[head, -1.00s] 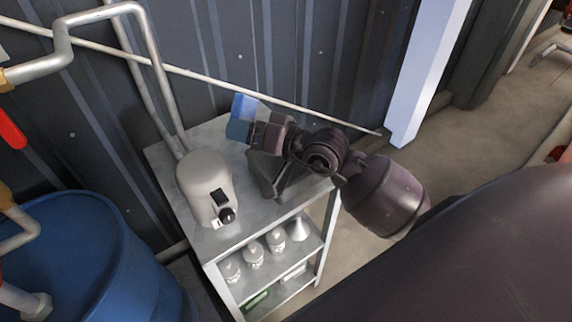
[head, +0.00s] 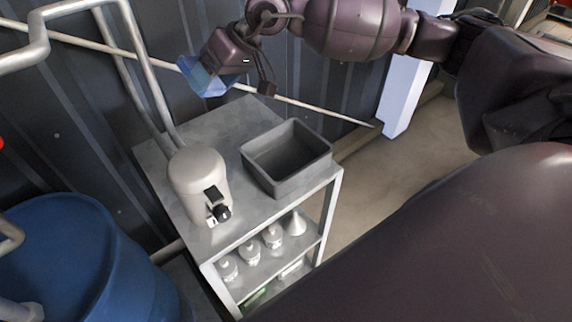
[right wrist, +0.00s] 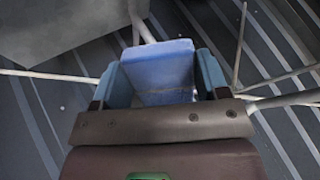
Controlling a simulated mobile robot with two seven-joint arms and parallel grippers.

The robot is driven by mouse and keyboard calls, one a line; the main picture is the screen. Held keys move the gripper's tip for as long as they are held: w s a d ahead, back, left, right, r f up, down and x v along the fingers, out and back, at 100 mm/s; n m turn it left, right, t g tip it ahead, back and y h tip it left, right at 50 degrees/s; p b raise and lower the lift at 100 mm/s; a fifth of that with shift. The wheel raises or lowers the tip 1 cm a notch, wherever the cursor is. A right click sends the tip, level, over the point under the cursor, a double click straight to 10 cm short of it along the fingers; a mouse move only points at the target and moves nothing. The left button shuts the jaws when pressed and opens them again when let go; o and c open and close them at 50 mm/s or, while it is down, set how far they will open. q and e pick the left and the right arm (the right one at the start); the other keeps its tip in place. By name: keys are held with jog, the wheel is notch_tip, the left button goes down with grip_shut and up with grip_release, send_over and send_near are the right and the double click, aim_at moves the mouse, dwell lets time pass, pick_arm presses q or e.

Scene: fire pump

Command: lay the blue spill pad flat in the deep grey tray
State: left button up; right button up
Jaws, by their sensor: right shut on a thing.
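The blue spill pad (head: 204,78) is held up in the air by my right gripper (head: 208,72), above and behind the table top. In the right wrist view the pad (right wrist: 160,72) sits between the two fingers of the gripper (right wrist: 162,80), which is shut on it. The deep grey tray (head: 318,166) stands upright on the right part of the metal table. Its inside shows empty. The pad is above and to the left of the tray in the head view, apart from it. My left gripper is not in view.
A beige cylindrical device (head: 199,182) with a black knob stands on the table (head: 236,222), left of the tray. Several white bottles stand on the shelf below. Pipes (head: 140,75) and a thin rod run along the dark wall. A blue drum (head: 85,250) stands at left.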

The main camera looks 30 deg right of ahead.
jog(key=s+d+f+m+g+h, duration=0.1)
jog(key=s+d+f+h, duration=0.15)
jog(key=d, duration=0.55)
jog(key=m+g+h, duration=0.2)
jog(key=g+h, duration=0.1)
jog(key=h, duration=0.2)
send_over(292, 169)
notch_tip(292, 169, down, 3)
notch_tip(292, 169, down, 20)
jog(key=shift+f+p, duration=0.1)
jog(key=shift+p, duration=0.7)
jog(key=o, duration=0.8)
jog(key=shift+o, duration=0.5)
jog(key=shift+r, duration=0.2)
